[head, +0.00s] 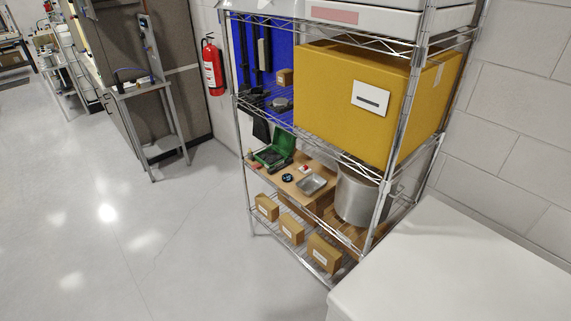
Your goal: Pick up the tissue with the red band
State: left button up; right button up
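I cannot clearly make out a tissue with a red band. A small red and white item (305,169) lies on the brown board on a middle shelf of the wire rack, too small to identify. A white box (385,14) with a pinkish-red strip on its front sits on the top shelf, cut off by the upper edge of the picture. Neither of my grippers is in the head view.
The wire rack (246,183) holds a large yellow box (375,95), a green case (275,152), a metal pot (356,196) and small cartons (291,231). A white surface (460,265) fills the lower right. A fire extinguisher (212,68) hangs behind. Floor (130,240) at left is clear.

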aim_at(305, 169)
jog(key=i+j+u, duration=0.35)
jog(key=i, duration=0.25)
jog(key=i+u, duration=0.4)
jog(key=i, duration=0.25)
